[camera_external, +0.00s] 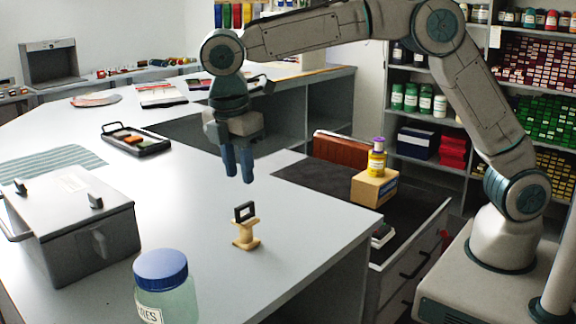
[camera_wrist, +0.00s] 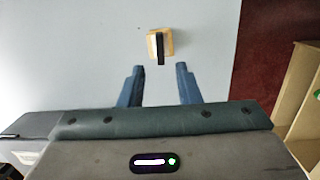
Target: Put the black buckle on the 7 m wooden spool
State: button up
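The black buckle (camera_external: 245,211) stands upright on top of the small wooden spool (camera_external: 245,236), which stands on the light grey counter. No "7 m" mark is legible on the spool. My gripper (camera_external: 239,179) hangs above the counter, pointing down, a little above and behind the buckle, apart from it. In the wrist view the buckle (camera_wrist: 160,48) is seen edge-on over the pale spool (camera_wrist: 151,42), ahead of my gripper's fingers (camera_wrist: 159,70). The fingers are spread, with nothing between them.
A grey lidded box (camera_external: 70,235) stands left and a blue-lidded jar (camera_external: 165,290) in front. A black tray (camera_external: 136,140) lies farther back. The counter around the spool is clear.

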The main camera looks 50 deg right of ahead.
notch_tip(320, 180, up, 5)
jog(key=s+d+r+m+t+y, duration=0.15)
jog(key=d+m, duration=0.35)
jog(key=d, duration=0.7)
jog(key=s+d+r+m, duration=0.1)
jog(key=s+d+m, duration=0.25)
jog(key=d, duration=0.75)
jog(key=s+d+f+m+t, duration=0.1)
jog(key=s+d+f+m, duration=0.3)
jog(key=s+d, duration=0.3)
jog(key=s+d+f+m+t, duration=0.1)
jog(key=s+d+f+m, duration=0.2)
jog(key=s+d+m, duration=0.2)
jog(key=shift+s+d+f, duration=0.35)
jog(key=shift+s+d, duration=0.5)
jog(key=shift+d, duration=0.4)
jog(key=shift+m, duration=0.25)
